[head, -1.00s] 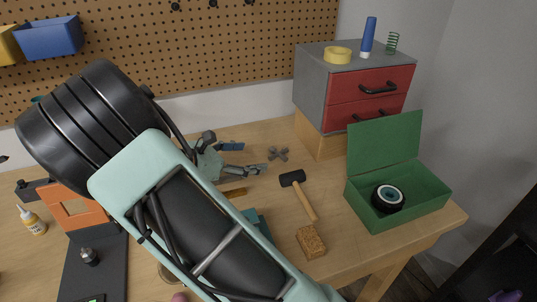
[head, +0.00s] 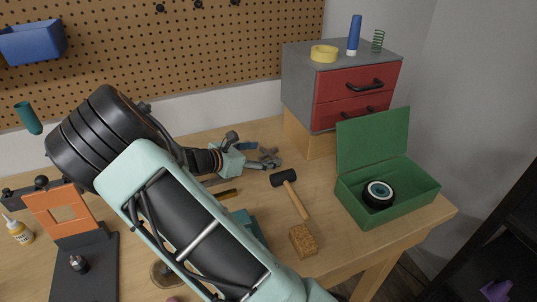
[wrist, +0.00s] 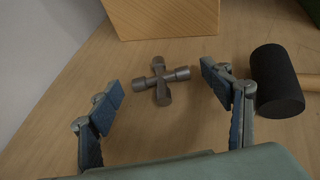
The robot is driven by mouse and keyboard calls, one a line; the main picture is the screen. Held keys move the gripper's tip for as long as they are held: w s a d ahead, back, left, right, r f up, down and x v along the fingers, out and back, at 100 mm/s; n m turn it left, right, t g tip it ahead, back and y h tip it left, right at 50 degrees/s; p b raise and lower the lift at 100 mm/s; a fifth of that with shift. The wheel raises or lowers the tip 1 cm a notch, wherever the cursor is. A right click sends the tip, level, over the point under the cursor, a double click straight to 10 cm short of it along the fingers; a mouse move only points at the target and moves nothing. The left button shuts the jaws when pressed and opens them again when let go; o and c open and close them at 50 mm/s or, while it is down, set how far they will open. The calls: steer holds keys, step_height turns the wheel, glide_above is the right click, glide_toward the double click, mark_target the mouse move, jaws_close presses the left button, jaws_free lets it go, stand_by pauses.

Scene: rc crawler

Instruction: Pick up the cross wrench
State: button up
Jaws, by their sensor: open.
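The cross wrench (wrist: 160,80) is a small grey metal cross lying flat on the wooden table. In the wrist view it sits between and just beyond the fingertips of my open gripper (wrist: 161,84), near the wooden block. In the head view, my gripper (head: 267,160) reaches over the back of the table, and the wrench (head: 268,151) is mostly hidden behind its fingers. The jaws hold nothing.
A black-headed mallet (wrist: 277,82) lies close to the right finger. A wooden block (wrist: 160,18) under the red drawer cabinet (head: 355,92) stands just behind the wrench. A green box (head: 400,205) holding a wheel (head: 378,194) is further right.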

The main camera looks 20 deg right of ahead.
steer(key=shift+c, duration=0.4)
steer(key=c, duration=1.2)
steer(key=shift+o, duration=0.2)
